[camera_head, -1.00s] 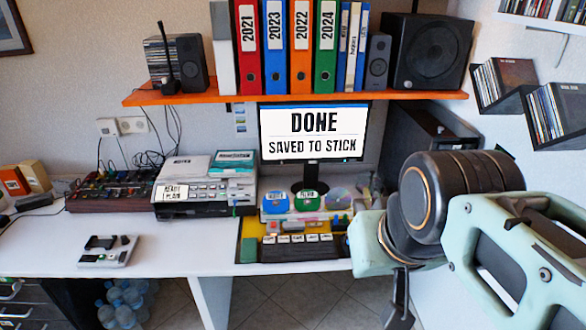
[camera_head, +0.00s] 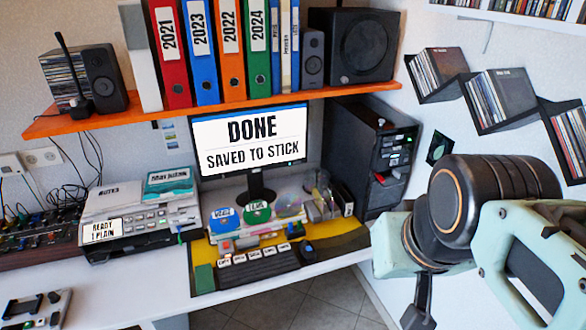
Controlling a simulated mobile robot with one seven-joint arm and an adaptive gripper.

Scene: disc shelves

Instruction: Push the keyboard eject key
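The keyboard (camera_head: 262,269) is a black block on the yellow mat at the front of the desk. It has a row of several white-labelled keys (camera_head: 254,256); the labels are too small for me to tell which one is eject. The monitor (camera_head: 252,141) behind it reads "DONE, SAVED TO STICK". My arm comes in from the right edge, and my gripper (camera_head: 418,312) hangs dark at the lower right, past the desk's front edge and apart from the keyboard. Its fingers are not clear enough to tell open from shut.
A black computer tower (camera_head: 362,150) stands at the right rear of the desk. A printer-like device (camera_head: 140,216) stands to the left. An orange shelf (camera_head: 210,109) with binders and speakers hangs above.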

